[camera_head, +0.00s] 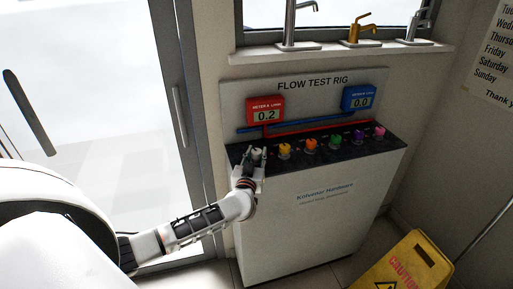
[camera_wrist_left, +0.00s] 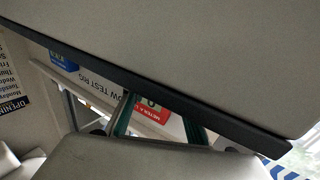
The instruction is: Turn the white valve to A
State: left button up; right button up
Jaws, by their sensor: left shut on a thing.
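The white valve (camera_head: 257,152) is the leftmost knob on the dark top of the flow test rig (camera_head: 320,190) in the head view. My left gripper (camera_head: 256,157) is at this valve, with its jaws shut on it. The fingers hide part of the knob, so its pointing direction is not clear. The red meter A (camera_head: 265,110) reads 0.2, and the blue meter B (camera_head: 359,97) reads 0.0. In the left wrist view the red meter (camera_wrist_left: 152,112) shows beyond my fingers, and the valve is hidden. My right gripper is not in view.
Yellow (camera_head: 285,149), orange (camera_head: 310,144), green (camera_head: 334,142), purple (camera_head: 358,136) and pink (camera_head: 379,131) knobs stand in a row right of the white valve. Red and blue pipes run behind them. A yellow caution sign (camera_head: 408,265) stands on the floor at lower right.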

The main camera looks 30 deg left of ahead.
pick_arm(q)
jog(key=shift+d+n+g+y, duration=0.2)
jog(key=shift+n+g+y, duration=0.1)
jog(key=shift+n+y, duration=0.35)
jog(key=shift+f+n+g+y, duration=0.1)
jog(key=shift+n+g+y, duration=0.3)
jog(key=shift+y, duration=0.35)
jog(key=n+g+y, duration=0.4)
jog(key=g+y, duration=0.1)
jog(key=shift+n, duration=0.35)
jog(key=shift+a+n+g+y, duration=0.1)
jog(key=shift+n+g+y, duration=0.5)
jog(key=shift+g, duration=0.3)
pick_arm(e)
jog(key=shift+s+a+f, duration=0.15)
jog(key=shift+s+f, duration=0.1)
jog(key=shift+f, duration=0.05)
pick_arm(q)
jog(key=shift+n+g+y, duration=0.3)
jog(key=shift+g, duration=0.1)
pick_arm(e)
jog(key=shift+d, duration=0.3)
pick_arm(q)
jog(key=o, duration=1.1)
jog(key=shift+a, duration=0.1)
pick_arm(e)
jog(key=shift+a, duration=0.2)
